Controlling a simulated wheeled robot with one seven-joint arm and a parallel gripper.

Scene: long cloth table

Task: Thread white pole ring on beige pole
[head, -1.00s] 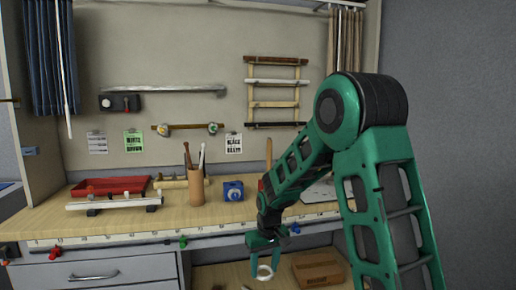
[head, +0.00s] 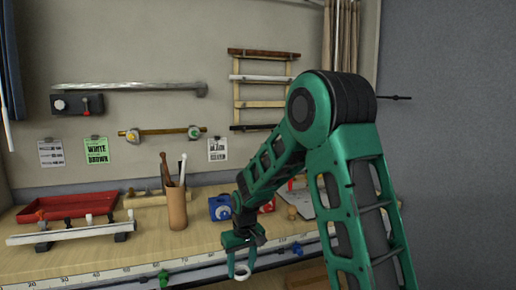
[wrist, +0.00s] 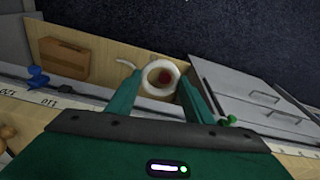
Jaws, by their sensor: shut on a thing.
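My gripper (head: 240,258) is shut on a white ring (head: 240,279) and holds it in front of the table's front edge, low in the head view. In the wrist view the ring (wrist: 149,77) sits between the fingertips, its opening facing the camera, with a small white tab at its left. A beige pole (head: 264,104) lies across the wall rack, well above and behind my gripper. I cannot tell for certain which is the beige pole meant.
A white pole (head: 66,233) rests on low stands at the left. A red tray (head: 70,206), a brown cup (head: 177,208) with sticks and a blue box (head: 219,207) stand on the table. A brass-coloured rod (head: 160,131) is on the wall. Knobs line the front edge.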

